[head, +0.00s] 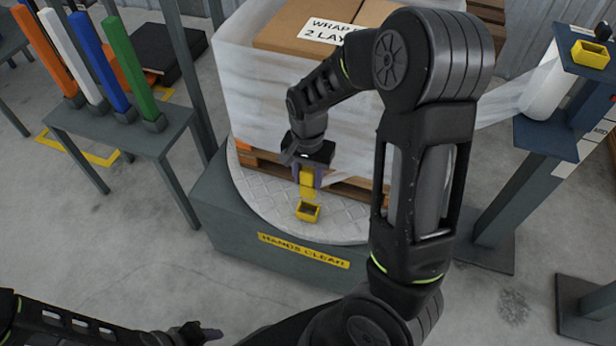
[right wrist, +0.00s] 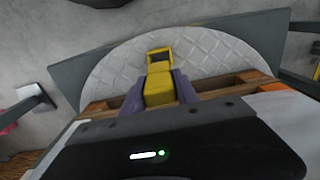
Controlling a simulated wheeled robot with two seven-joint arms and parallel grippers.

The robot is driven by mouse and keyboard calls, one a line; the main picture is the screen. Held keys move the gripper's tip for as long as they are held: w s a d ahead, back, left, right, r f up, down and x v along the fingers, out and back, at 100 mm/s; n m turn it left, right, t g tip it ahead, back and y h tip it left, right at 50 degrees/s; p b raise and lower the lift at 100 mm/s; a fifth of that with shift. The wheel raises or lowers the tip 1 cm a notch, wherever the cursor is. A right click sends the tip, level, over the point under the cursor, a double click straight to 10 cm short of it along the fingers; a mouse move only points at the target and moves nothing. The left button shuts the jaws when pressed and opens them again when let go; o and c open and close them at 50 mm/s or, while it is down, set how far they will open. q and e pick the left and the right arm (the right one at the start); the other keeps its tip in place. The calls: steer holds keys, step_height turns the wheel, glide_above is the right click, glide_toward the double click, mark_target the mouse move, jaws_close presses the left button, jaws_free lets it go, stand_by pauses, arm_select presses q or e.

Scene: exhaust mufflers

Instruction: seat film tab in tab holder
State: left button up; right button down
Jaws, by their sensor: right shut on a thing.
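The yellow film tab (head: 307,177) is between the purple fingers of my right gripper (head: 308,180), which is shut on it. In the right wrist view, the tab (right wrist: 159,90) shows between both fingers of the right gripper (right wrist: 159,96). The yellow tab holder (head: 308,211), a small box with a dark open top, is on the turntable's near edge. It also shows just beyond the tab in the right wrist view (right wrist: 160,56). The tab looks close above the holder; contact cannot be told. My left gripper (head: 208,334) is low at the left, far from both.
A film-wrapped pallet load (head: 260,100) stands on the round turntable (head: 265,205), close behind my right gripper. A rack with several coloured posts (head: 110,135) is at the left. A film roll stand (head: 545,135) is at the right, with another yellow box (head: 590,54) on top.

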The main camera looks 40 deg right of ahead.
steer(key=shift+w+a+r, duration=0.1)
steer(key=shift+w+r, duration=0.15)
steer(key=shift+w, duration=0.15)
steer(key=w+a+r+n, duration=0.5)
steer(key=a+r, duration=0.1)
steer(key=r, duration=0.2)
steer(key=w+a+r+n, duration=0.6)
steer(key=r, duration=0.3)
steer(key=shift+w+r, duration=0.15)
steer(key=shift+w, duration=0.15)
